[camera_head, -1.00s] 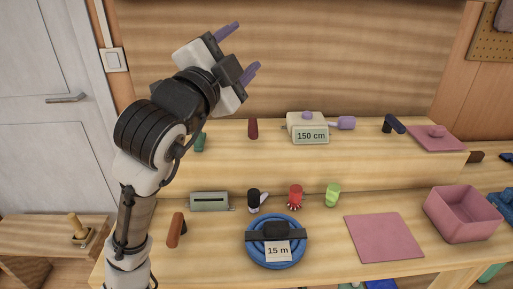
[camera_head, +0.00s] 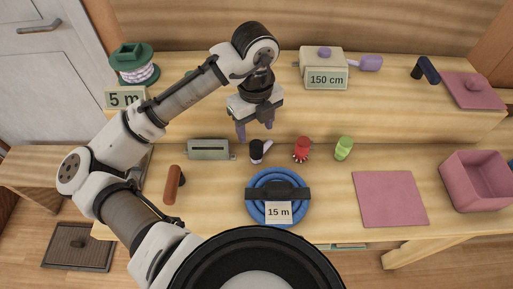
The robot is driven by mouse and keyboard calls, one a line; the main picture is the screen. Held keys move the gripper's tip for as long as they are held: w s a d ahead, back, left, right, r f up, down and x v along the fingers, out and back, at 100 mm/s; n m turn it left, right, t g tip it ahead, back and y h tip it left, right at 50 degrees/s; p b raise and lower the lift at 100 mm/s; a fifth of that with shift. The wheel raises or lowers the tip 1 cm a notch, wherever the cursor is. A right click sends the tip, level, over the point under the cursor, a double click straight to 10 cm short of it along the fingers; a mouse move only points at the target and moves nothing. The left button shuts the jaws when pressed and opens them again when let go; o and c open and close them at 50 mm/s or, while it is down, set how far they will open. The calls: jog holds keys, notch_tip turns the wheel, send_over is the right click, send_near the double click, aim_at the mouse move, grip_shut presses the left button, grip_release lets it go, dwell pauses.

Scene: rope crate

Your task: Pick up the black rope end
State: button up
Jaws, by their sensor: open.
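A small black rope end (camera_head: 256,151) stands on the front bench, with a pale piece angled up at its right side. My gripper (camera_head: 255,131) points down with its two purple fingers apart. In the picture the fingertips are just above and around the top of the black end; I cannot tell the exact height gap. Nothing is between the fingers.
A red end (camera_head: 301,149) and a green end (camera_head: 344,148) stand to the right. A grey slotted box (camera_head: 208,149) is close on the left. A blue coil (camera_head: 254,210) labelled 15 m lies in front. A pink mat (camera_head: 390,198) and pink crate (camera_head: 476,153) are farther right.

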aim_at(256, 144)
jog(key=shift+s+f+p, duration=0.1)
jog(key=shift+f+p, duration=0.65)
jog(key=shift+f, duration=3.15)
grip_shut()
jog(key=shift+r, duration=0.1)
